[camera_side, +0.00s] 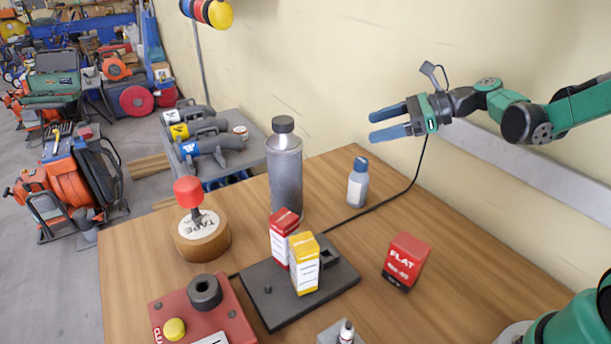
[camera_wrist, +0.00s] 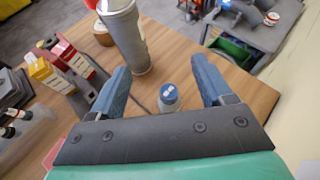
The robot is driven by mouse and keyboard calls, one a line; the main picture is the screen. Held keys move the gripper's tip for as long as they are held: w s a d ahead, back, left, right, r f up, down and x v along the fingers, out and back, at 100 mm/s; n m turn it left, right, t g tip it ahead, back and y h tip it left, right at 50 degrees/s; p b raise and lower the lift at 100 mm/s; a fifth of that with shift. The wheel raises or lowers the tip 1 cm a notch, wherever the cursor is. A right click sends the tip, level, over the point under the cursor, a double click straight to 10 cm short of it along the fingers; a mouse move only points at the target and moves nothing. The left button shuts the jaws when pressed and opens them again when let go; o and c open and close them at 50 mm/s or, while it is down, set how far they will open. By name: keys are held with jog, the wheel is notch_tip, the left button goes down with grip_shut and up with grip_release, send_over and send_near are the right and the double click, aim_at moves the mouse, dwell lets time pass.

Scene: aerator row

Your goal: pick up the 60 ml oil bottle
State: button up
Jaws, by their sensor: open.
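The oil bottle looks to be the small grey-white bottle (camera_side: 358,183) with a blue cap, standing upright on the table near the wall; I cannot read its volume. In the wrist view the bottle (camera_wrist: 168,98) shows from above, its blue cap between the two finger lines and beyond the gripper body. My gripper (camera_side: 388,124) is open and empty, held in the air above and to the right of the bottle. Its blue fingers point left in the side view. In the wrist view the gripper (camera_wrist: 165,90) has its fingers spread wide, apart from the bottle.
A tall grey bottle (camera_side: 285,175) stands left of the small bottle. Red (camera_side: 283,238) and yellow (camera_side: 304,263) boxes stand on a dark plate (camera_side: 345,277). A red FLAT box (camera_side: 405,261) stands in front. The wall is close.

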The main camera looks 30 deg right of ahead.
aim_at(364, 160)
jog(key=shift+m, duration=0.4)
jog(key=f, duration=0.7)
jog(key=shift+w+d, duration=0.15)
jog(key=shift+d, duration=0.1)
jog(key=x, duration=0.5)
jog(key=shift+r, duration=0.1)
grip_shut()
